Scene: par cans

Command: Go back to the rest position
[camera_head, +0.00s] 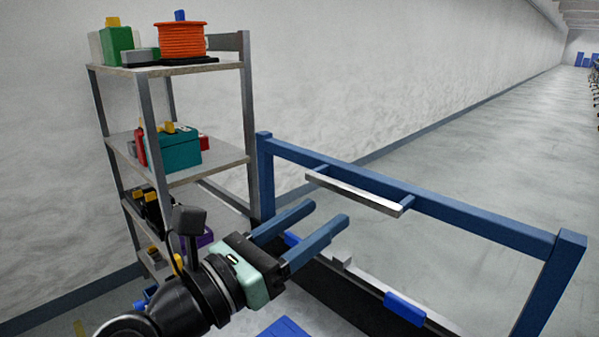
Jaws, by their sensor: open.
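My gripper (330,221) is in the lower middle of the head view, at the end of my black arm. Its two blue fingers are parallel and spread apart, with nothing between them. It points to the right and slightly up, in front of a blue metal frame (450,212). I cannot tell from this one view how far the fingers are from the frame.
A shelf rack (247,120) at the left holds an orange cable reel (182,41), a green box (117,46), a teal case (178,151) and other items. A grey bar (353,195) juts from the blue frame. Open floor (540,130) lies beyond the frame.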

